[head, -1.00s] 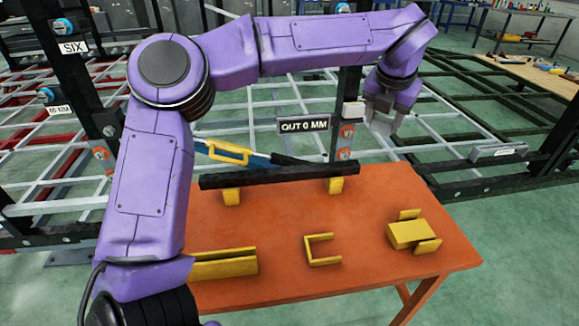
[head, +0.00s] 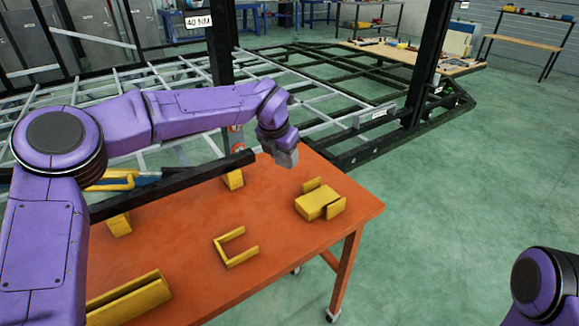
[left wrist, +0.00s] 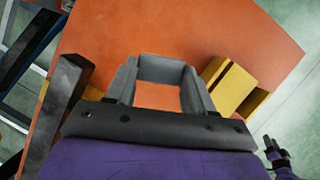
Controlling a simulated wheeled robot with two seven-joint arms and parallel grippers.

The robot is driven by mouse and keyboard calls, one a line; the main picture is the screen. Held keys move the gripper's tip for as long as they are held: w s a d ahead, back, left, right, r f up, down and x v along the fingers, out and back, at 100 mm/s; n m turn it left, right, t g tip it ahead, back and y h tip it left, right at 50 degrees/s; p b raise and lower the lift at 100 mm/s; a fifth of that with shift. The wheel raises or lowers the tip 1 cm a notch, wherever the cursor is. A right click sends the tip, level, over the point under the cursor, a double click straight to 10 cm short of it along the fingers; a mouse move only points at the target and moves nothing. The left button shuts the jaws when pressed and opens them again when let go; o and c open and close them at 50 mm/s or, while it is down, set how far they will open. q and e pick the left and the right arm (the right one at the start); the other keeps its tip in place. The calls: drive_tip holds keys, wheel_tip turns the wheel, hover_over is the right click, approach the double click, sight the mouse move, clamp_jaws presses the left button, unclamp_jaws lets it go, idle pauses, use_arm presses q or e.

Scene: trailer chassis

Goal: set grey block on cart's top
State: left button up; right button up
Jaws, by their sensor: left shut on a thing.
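The grey block (left wrist: 160,68) shows in the left wrist view as a grey piece across the gap between the two fingers. My left gripper (head: 285,157) is shut on it, over the far edge region of the orange cart's top (head: 285,225). The orange top also shows below the fingers in the left wrist view (left wrist: 225,35). In the head view the fingers hide most of the block. A small dark and purple end of my right arm (left wrist: 277,150) shows at the lower right of the wrist view; its jaws are too small to read.
On the cart stand a yellow block between upright plates (head: 318,203), a yellow U-shaped bracket (head: 235,247), a yellow channel (head: 128,298) and a black bar (head: 160,187) on yellow supports. A chassis frame (head: 350,140) lies behind. The cart's right front is clear.

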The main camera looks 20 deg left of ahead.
use_arm(q)
drive_tip(key=x, duration=0.4)
drive_tip(key=d+x, duration=0.1)
drive_tip(key=x, duration=0.1)
drive_tip(key=shift+f, duration=0.4)
drive_tip(key=shift+f, duration=0.1)
drive_tip(key=o, duration=1.3)
drive_tip(key=v, duration=1.2)
